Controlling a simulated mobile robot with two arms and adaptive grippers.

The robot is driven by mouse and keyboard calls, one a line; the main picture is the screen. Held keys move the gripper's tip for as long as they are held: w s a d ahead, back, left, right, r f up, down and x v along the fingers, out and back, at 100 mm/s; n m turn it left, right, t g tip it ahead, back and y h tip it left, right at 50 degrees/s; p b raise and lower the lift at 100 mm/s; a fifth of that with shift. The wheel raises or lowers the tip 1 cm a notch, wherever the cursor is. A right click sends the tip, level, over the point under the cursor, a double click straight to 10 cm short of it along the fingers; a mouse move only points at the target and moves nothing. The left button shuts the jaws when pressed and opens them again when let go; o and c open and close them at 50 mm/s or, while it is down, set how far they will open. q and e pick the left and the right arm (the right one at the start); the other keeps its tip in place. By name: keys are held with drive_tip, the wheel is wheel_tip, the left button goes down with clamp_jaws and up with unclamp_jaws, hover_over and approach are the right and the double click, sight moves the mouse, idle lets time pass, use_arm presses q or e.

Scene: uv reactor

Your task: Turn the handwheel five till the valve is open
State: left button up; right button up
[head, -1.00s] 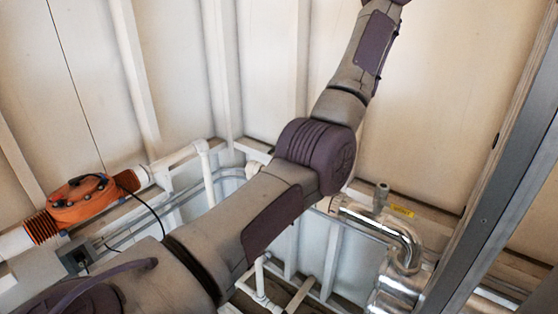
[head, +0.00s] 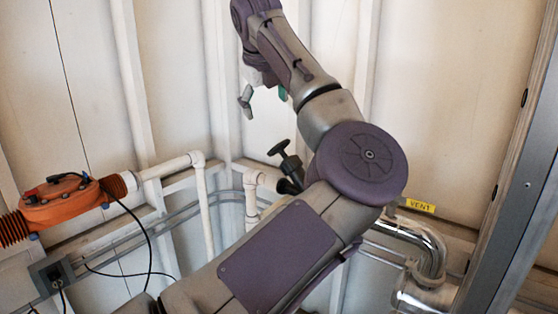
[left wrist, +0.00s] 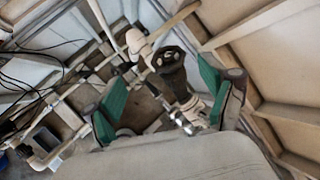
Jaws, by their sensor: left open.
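The black handwheel (head: 279,147) sits on a dark valve stem in the back corner, just left of my arm's elbow in the head view. It also shows in the left wrist view (left wrist: 168,59), beyond and between my fingers. My left gripper (head: 264,96) is above the handwheel in the head view, pointing down, open and empty. In the left wrist view its two green-padded fingers (left wrist: 165,97) are wide apart, and the wheel is not between the pads. Part of the valve body is hidden behind my arm. My right gripper is out of view.
An orange unit (head: 62,203) on a white pipe stands at the left, with a black cable hanging down. A shiny metal pipe (head: 428,243) and a yellow VENT label (head: 421,206) are at the right. A grey steel beam (head: 500,190) runs along the right side.

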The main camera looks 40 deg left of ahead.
sight(279, 147)
use_arm(q)
drive_tip(key=shift+h, duration=0.6)
drive_tip(key=x, duration=0.5)
drive_tip(key=d+p+x, duration=0.1)
drive_tip(key=x, duration=0.3)
drive_tip(key=p+x, duration=0.1)
drive_tip(key=x, duration=0.4)
drive_tip(key=shift+w+d+f, duration=0.1)
drive_tip(key=shift+d+f, duration=0.15)
drive_tip(key=shift+f, duration=0.25)
drive_tip(key=shift+c, duration=0.2)
drive_tip(key=c, duration=0.8)
